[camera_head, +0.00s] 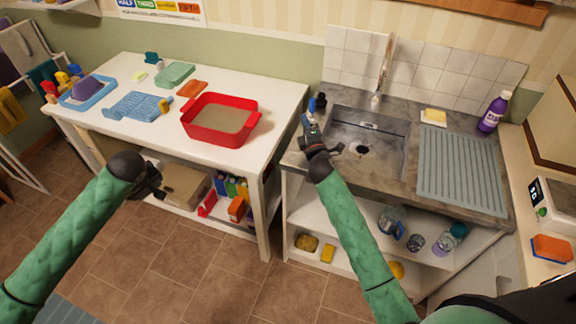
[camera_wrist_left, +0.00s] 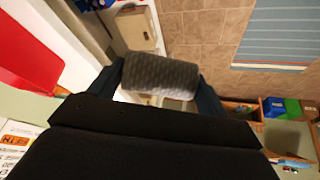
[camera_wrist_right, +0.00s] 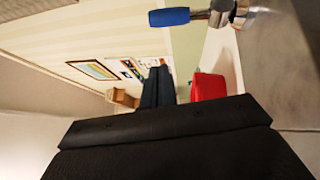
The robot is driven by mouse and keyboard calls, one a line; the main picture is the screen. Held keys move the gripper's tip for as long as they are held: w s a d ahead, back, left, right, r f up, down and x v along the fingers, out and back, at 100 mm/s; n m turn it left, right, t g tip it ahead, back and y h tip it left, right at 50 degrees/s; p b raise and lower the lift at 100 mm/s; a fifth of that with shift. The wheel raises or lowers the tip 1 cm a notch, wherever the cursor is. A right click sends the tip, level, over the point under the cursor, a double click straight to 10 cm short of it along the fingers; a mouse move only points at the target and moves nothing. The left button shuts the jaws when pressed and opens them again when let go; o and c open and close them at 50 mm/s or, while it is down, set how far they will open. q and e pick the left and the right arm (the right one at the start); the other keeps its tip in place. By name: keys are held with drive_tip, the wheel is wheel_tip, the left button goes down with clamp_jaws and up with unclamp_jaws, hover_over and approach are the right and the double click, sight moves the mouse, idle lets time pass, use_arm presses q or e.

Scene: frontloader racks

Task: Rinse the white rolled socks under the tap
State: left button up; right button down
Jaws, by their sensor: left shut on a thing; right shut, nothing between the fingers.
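My left gripper (camera_head: 156,188) is shut on a rolled, ribbed bundle (camera_wrist_left: 161,76), which looks grey rather than white in the left wrist view. It is held in the air in front of the white table; the head view does not show it clearly. My right gripper (camera_head: 311,135) is shut and empty at the left edge of the sink (camera_head: 385,142). The tap spout (camera_head: 377,97) stands at the back of the sink. A blue lever handle on a metal fitting (camera_wrist_right: 170,17) shows in the right wrist view, apart from the right fingers (camera_wrist_right: 158,88).
A red basin (camera_head: 220,136) stands on the white table (camera_head: 275,92), with folded blue cloth (camera_head: 135,106) and a blue tray (camera_head: 88,95) to its left. A ribbed drainboard (camera_head: 460,165), sponge (camera_head: 433,117) and purple bottle (camera_head: 493,113) are right of the sink. Floor between table and me is clear.

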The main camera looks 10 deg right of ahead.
use_arm(q)
drive_tip(key=shift+w+d+f+b, duration=0.25)
drive_tip(key=shift+f+b, duration=0.1)
drive_tip(key=shift+f, duration=0.2)
drive_tip(key=shift+w+d+f+b, duration=0.2)
drive_tip(key=shift+f+b, duration=0.15)
drive_tip(key=shift+f, duration=0.15)
use_arm(e)
drive_tip(key=s, duration=0.1)
drive_tip(key=s+f, duration=0.1)
drive_tip(key=s, duration=0.1)
drive_tip(key=shift+d+f, duration=0.25)
drive_tip(key=shift+d, duration=0.15)
use_arm(q)
drive_tip(key=shift+s+a+f+b, duration=0.15)
drive_tip(key=shift+f+b, duration=0.95)
drive_tip(key=shift+b, duration=0.05)
drive_tip(key=shift+s+a+f+b, duration=0.1)
drive_tip(key=shift+f+b, duration=0.95)
drive_tip(key=shift+b, duration=0.05)
use_arm(e)
drive_tip(key=s, duration=1.5)
drive_tip(key=shift+a+r, duration=0.25)
drive_tip(key=shift+r, duration=0.15)
